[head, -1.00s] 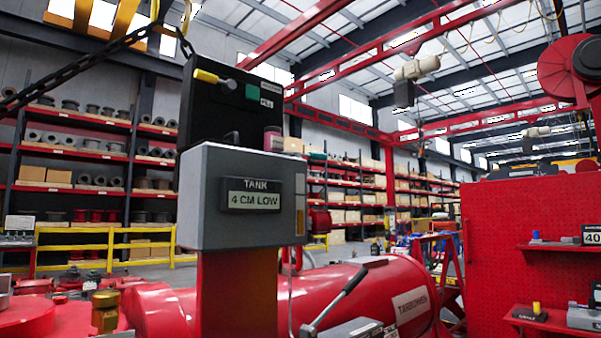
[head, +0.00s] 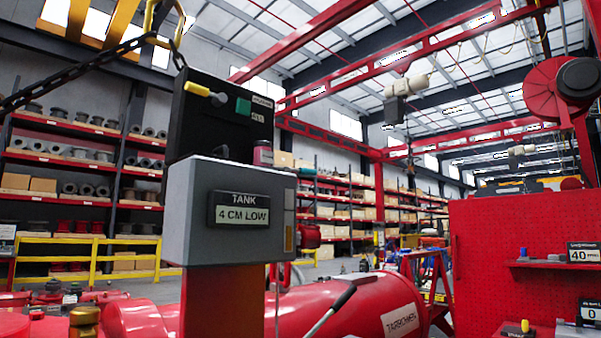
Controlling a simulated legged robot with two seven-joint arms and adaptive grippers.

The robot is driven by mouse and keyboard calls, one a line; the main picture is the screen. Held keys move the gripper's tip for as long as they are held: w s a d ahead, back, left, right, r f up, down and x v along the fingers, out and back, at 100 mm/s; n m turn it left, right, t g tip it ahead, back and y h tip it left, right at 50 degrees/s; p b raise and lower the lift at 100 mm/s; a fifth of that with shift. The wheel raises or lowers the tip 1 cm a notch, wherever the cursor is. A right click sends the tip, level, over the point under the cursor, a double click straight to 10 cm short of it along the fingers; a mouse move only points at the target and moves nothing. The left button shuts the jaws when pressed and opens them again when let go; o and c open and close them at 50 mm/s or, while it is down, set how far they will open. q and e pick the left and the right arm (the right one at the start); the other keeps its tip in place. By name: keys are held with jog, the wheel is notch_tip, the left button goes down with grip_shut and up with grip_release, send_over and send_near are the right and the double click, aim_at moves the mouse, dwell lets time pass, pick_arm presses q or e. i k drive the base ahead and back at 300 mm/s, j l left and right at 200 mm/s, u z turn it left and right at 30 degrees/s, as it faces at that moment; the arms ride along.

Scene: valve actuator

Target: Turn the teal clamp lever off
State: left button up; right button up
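I see no lever that is clearly teal in the head view. A black box (head: 215,130) on top of a grey tank readout unit (head: 190,225) carries a yellow-tipped lever (head: 205,94) pointing left and a small teal-green block (head: 243,107). I cannot tell whether the teal block is part of a lever. A long lever with a black grip (head: 343,297) slants up to the right in front of a red tank; its base is cut off at the bottom edge. Neither of my grippers is in view.
The readout stands on a red post (head: 223,300) and shows "TANK 4 CM LOW". A red horizontal tank (head: 375,310) lies behind it. A red pegboard cabinet (head: 490,260) with small shelves is at right. A brass fitting (head: 84,322) is at lower left.

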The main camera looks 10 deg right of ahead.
aim_at(300, 171)
jog(key=i+l, duration=0.15)
jog(key=l, duration=0.3)
jog(key=i+l+u, duration=0.15)
jog(key=l, duration=0.3)
jog(key=i+l, duration=0.15)
jog(key=l, duration=0.35)
jog(key=i+l+u, duration=0.15)
jog(key=l, duration=0.3)
jog(key=i+l, duration=0.1)
jog(key=l, duration=0.35)
jog(key=u, duration=0.05)
